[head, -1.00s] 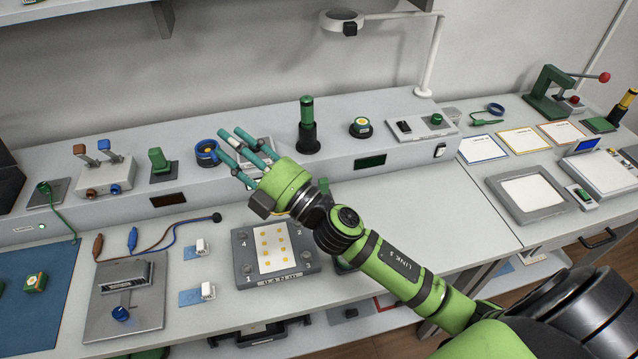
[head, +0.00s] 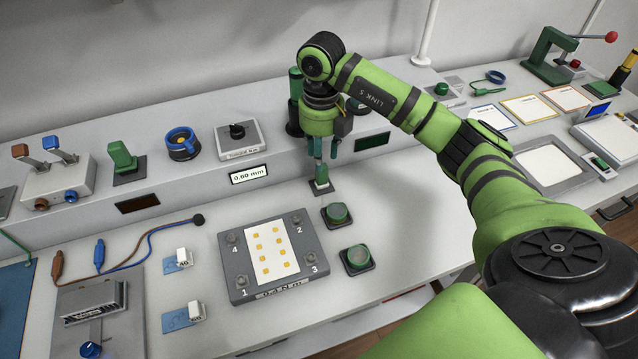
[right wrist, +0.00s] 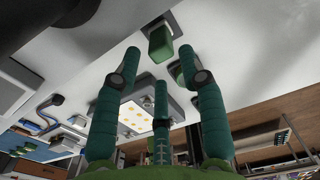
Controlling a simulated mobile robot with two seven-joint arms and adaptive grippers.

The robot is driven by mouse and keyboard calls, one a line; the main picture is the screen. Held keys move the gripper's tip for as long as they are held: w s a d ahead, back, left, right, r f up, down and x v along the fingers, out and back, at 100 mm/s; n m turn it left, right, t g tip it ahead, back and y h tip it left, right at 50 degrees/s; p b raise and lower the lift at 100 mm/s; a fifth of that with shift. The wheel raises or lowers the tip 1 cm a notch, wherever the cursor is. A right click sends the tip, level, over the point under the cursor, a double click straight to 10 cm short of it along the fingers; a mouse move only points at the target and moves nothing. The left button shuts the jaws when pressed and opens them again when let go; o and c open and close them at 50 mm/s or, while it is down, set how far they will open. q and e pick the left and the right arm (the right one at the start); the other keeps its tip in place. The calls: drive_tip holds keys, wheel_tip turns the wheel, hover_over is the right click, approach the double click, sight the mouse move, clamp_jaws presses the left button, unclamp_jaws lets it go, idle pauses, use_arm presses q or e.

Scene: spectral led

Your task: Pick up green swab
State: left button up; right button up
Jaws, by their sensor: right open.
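My right gripper (head: 319,164) points down over the rear of the bench, its fingers just above a small dark square base (head: 320,188). In the right wrist view a green block on a dark base (right wrist: 160,43) stands just beyond the spread, empty fingers (right wrist: 160,90). It is probably the green swab, but its label or tip cannot be made out. In the head view the fingers mostly hide it. My left gripper is not in view.
A dark green cylinder (head: 295,85) stands behind the gripper on the raised ledge. Bench right of the pots is clear.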

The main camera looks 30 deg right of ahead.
sight(322, 176)
drive_tip(key=shift+s+f, duration=0.15)
drive_tip(key=shift+f, duration=0.55)
wheel_tip(322, 176, down, 6)
drive_tip(key=p, duration=0.2)
drive_tip(key=shift+r+p, duration=0.25)
drive_tip(key=shift+p, duration=0.15)
drive_tip(key=shift+f, duration=0.4)
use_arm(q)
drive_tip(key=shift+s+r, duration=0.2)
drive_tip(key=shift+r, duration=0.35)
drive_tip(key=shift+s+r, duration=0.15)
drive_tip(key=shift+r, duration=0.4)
use_arm(e)
drive_tip(key=c, duration=0.7)
